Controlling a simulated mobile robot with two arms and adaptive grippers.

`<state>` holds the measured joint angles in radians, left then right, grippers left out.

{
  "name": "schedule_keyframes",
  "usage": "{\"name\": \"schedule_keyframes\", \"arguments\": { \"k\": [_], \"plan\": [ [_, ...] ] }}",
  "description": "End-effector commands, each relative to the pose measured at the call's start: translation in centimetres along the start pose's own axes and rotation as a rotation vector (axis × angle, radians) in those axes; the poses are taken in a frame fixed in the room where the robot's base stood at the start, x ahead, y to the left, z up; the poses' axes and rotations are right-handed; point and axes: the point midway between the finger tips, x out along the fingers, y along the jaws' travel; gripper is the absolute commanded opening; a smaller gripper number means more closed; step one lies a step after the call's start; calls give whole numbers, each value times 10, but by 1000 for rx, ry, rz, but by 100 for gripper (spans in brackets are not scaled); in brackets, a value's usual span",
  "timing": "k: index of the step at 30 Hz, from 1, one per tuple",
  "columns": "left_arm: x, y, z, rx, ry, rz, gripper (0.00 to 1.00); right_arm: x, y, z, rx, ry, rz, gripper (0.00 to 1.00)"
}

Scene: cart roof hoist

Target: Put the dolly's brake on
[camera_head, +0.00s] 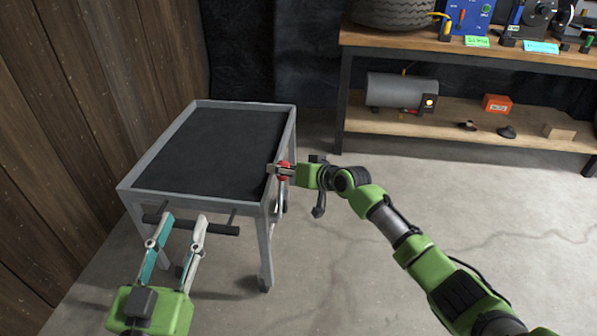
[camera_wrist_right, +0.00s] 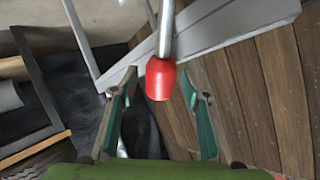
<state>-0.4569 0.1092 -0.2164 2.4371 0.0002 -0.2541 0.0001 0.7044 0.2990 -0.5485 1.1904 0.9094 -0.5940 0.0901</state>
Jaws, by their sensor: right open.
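The dolly (camera_head: 155,195) is a grey metal cart with a black top, standing at the left in the head view. Its brake lever has a red knob (camera_wrist_right: 160,80) on a metal rod (camera_wrist_right: 166,30). The knob also shows at the cart's right side in the head view (camera_head: 284,172). My right gripper (camera_wrist_right: 158,88) is open, with the knob between its spread fingers; contact cannot be told. My left gripper (camera_head: 183,219) is open at the dolly's dark push handle (camera_head: 218,229), its fingertips overlapping the bar in the picture. Whether they touch it is unclear.
A wooden wall (camera_head: 60,130) runs close along the dolly's left side. A workbench (camera_head: 470,52) stands at the back right, with a grey cylinder heater (camera_head: 395,90) and an orange box (camera_head: 496,103) on its lower shelf. The concrete floor at the right is clear.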

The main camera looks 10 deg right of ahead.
Motion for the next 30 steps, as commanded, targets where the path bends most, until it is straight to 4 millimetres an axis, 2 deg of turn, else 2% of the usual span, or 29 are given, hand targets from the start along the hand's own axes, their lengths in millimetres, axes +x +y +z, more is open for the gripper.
{"name": "schedule_keyframes", "arguments": {
  "k": [18, 24, 30],
  "plan": [
    [0, 0, 0, 1, -1, 0, 34, -97, 2, 0, -1, 0, 3, 42],
    [0, 0, 0, 1, -1, 0, 34, -110, 1, 1, 1, -2, 2, 42],
    [0, 0, 0, 1, -1, 0, 34, -111, 0, 0, 1, -1, 2, 42]
  ]
}}
